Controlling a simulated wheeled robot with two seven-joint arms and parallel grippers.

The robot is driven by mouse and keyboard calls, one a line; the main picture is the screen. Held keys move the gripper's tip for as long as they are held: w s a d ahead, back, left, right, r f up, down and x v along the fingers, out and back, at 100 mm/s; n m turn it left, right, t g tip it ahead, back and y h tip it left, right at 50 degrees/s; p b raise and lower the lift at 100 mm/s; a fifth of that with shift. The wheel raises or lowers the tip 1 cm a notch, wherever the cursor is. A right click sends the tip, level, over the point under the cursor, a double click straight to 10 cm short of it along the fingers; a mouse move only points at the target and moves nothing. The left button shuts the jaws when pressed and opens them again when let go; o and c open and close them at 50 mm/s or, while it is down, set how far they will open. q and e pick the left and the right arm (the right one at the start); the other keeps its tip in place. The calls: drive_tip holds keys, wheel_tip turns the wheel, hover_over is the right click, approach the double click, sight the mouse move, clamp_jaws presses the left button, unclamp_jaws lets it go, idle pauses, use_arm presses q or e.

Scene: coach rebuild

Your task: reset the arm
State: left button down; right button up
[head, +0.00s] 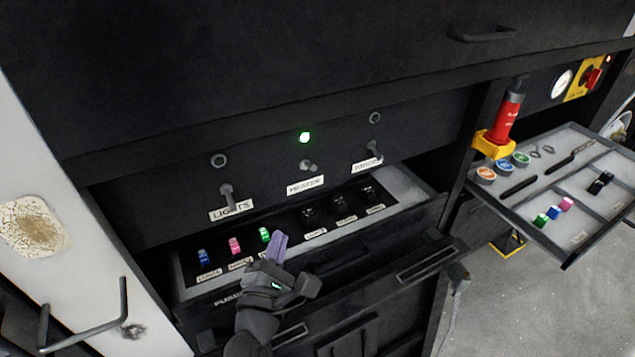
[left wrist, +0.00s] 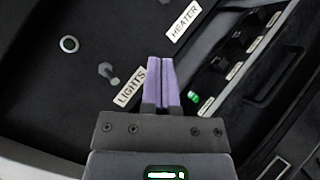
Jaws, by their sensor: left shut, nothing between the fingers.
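My left gripper (head: 279,247) is at the open fuse drawer (head: 410,183), with its purple fingertips close together and nothing between them. It stands just right of the green fuse (head: 264,235) in the head view. In the left wrist view the shut fingers (left wrist: 161,85) lie over the area by the LIGHTS label (left wrist: 130,87). The green fuse (left wrist: 194,97) shows to their right, apart from them. The right gripper is in neither view.
Blue (head: 203,257) and pink (head: 235,245) fuses stand in the drawer, with black ones farther right. Above are the toggle switches (head: 227,194) and a lit green lamp (head: 304,137).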

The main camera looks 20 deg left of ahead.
use_arm(q)
drive_tip(key=s+d+f+m+g+h+b, duration=0.25)
drive_tip(key=f+m, duration=0.25)
drive_tip(key=f, duration=0.6)
drive_tip(key=s+d+f+m+g+h+b, duration=0.1)
drive_tip(key=s+f+m+g+b, duration=0.15)
drive_tip(key=f+m, duration=0.55)
drive_tip(key=s+d+f+m+g+h+b, duration=0.2)
drive_tip(key=s+f+m+g, duration=0.15)
drive_tip(key=f, duration=0.95)
drive_tip(key=s+a+f+m+g+b, duration=0.1)
drive_tip(key=s+f+m+g+b, duration=0.1)
drive_tip(key=s+f, duration=0.4)
drive_tip(key=s+a+f+m+g+y+b, duration=0.1)
drive_tip(key=s+f+m+g, duration=0.3)
drive_tip(key=s, duration=0.7)
drive_tip(key=s+a+f+m+g+b, duration=0.1)
drive_tip(key=s+f+m+g, duration=0.3)
drive_tip(key=s+f+m, duration=0.4)
drive_tip(key=shift+s+a+f+y+b, duration=0.2)
drive_tip(key=shift+a+y+b, duration=0.2)
drive_tip(key=shift+b, duration=0.5)
